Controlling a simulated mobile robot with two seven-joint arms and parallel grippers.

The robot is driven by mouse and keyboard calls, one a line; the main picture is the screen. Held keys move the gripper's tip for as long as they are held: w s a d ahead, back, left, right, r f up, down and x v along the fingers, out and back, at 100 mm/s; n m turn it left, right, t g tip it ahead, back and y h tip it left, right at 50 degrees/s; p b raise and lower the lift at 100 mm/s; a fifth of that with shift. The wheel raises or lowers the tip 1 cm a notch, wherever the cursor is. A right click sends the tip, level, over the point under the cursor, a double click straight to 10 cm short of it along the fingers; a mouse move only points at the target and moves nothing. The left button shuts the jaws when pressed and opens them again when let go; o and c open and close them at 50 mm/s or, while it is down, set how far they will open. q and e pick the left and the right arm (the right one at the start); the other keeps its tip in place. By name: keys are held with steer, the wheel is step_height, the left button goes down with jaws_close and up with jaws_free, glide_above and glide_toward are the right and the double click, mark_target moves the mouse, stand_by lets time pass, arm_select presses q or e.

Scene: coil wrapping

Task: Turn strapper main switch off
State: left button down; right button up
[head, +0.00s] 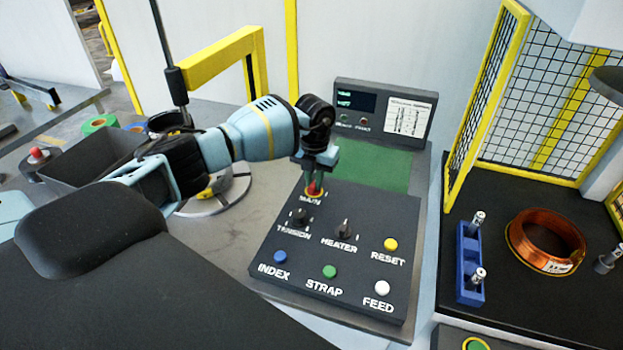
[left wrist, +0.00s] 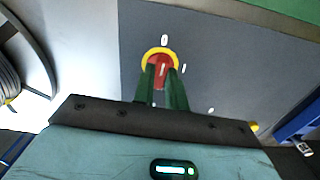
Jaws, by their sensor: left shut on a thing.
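The strapper control panel (head: 318,245) is a dark slanted box with a red main switch (head: 313,188) on a yellow ring at its upper left, above the label MAIN. My left gripper (head: 315,178) reaches down from above and is shut on the red switch. In the left wrist view, the two fingers (left wrist: 162,85) sit on either side of the red switch handle (left wrist: 160,68). The yellow ring shows behind it, with a 0 mark above and an I mark to the right. The fingers hide part of the handle. My right gripper is not in view.
The panel also has a tension knob (head: 300,217), a heater knob (head: 346,229) and several coloured buttons close by. A display box (head: 382,110) stands behind. A copper coil (head: 545,242) and a blue fixture (head: 470,265) lie to the right beside a yellow mesh guard (head: 487,90).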

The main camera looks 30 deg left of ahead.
mark_target(314, 183)
arm_select(q)
steer(key=shift+n, duration=0.5)
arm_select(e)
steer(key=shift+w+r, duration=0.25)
arm_select(q)
steer(key=c, duration=1.4)
jaws_free()
steer(key=shift+c, duration=0.2)
steer(key=shift+r, duration=3.95)
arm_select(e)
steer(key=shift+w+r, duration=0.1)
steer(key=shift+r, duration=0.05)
